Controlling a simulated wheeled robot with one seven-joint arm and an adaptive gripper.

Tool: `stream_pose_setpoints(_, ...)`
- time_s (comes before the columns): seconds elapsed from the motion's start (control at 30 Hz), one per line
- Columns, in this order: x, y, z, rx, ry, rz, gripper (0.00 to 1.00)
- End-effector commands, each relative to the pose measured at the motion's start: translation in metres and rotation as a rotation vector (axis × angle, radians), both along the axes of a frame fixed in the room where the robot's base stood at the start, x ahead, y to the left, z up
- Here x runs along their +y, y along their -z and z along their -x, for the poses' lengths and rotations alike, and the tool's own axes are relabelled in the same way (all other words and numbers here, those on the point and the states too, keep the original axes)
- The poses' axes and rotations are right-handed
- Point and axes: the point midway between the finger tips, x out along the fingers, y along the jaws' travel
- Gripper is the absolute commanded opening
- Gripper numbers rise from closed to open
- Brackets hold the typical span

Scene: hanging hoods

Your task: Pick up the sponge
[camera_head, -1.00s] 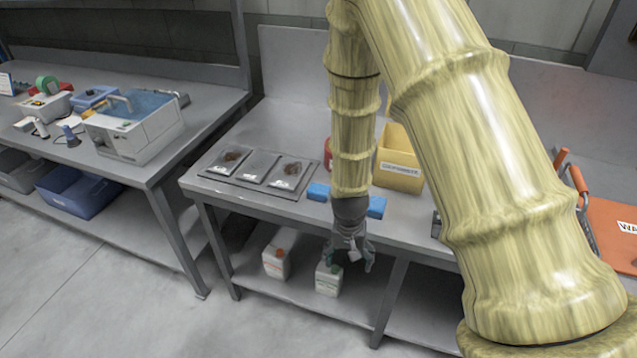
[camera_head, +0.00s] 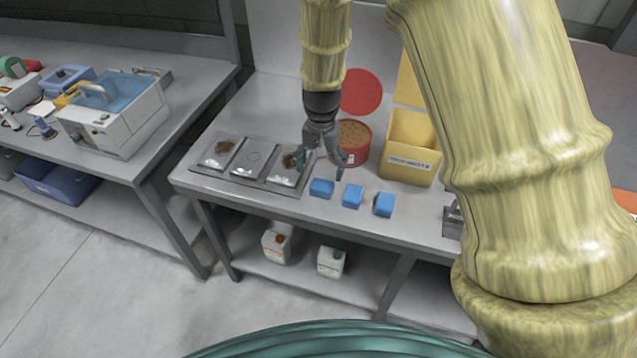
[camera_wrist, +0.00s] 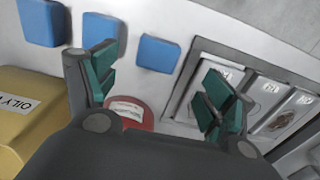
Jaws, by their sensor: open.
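Three blue sponges stand in a row near the front edge of the table: a left sponge (camera_head: 321,188), a middle sponge (camera_head: 353,196) and a right sponge (camera_head: 384,204). They also show at the top of the wrist view, the left sponge (camera_wrist: 157,53) nearest my gripper, with the middle sponge (camera_wrist: 101,28) and right sponge (camera_wrist: 41,22) farther left. My gripper (camera_head: 322,163) is open and empty, above the table behind the left sponge. Its green-padded fingers (camera_wrist: 160,88) are apart in the wrist view, with no sponge between them.
A metal tray (camera_head: 228,178) with several sections lies left of the sponges. A red round tin (camera_head: 362,150) with its lid raised and a yellow bin (camera_head: 408,172) stand behind them. White jugs (camera_head: 331,262) sit on the lower shelf.

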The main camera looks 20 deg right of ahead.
Motion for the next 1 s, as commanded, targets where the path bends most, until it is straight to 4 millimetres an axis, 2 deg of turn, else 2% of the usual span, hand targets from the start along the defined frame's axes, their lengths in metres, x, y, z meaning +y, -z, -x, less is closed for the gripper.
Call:
stream_pose_setpoints(0.2, -0.001, 0.027, -0.008, 0.01, 0.001, -0.001, 0.83)
stream_pose_setpoints(0.57, 0.0, 0.042, -0.009, 0.013, -0.002, 0.0, 0.83)
stream_pose_setpoints(1.0, 0.0, 0.082, -0.009, 0.012, -0.002, 0.0, 0.83)
